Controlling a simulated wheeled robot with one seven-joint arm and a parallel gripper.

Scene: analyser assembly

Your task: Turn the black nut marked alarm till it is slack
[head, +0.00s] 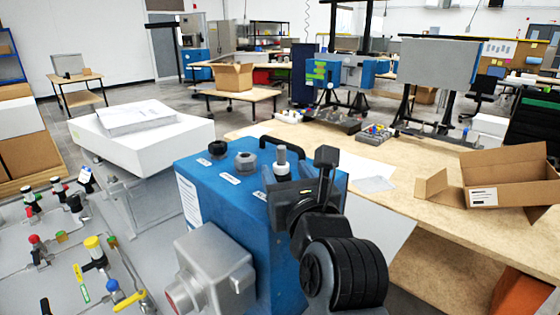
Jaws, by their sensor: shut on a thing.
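The blue analyser box (225,205) stands in the middle of the head view with a row of fittings on its top. A low black fitting (217,148) is at the left, and a grey hex nut (246,160) is beside it. A pale upright stem (281,157) rises at the right of the row. My gripper (288,190) is at the foot of this stem, shut on the black nut there, which its jaws hide. The small white label (260,195) by it is partly covered and too small to read.
A black handle (280,141) arches behind the fittings, close to my gripper. A grey housing (215,262) juts from the box's front. Valves and tubing (95,245) lie at left. A wooden bench (430,235) with an open carton (505,180) is at right.

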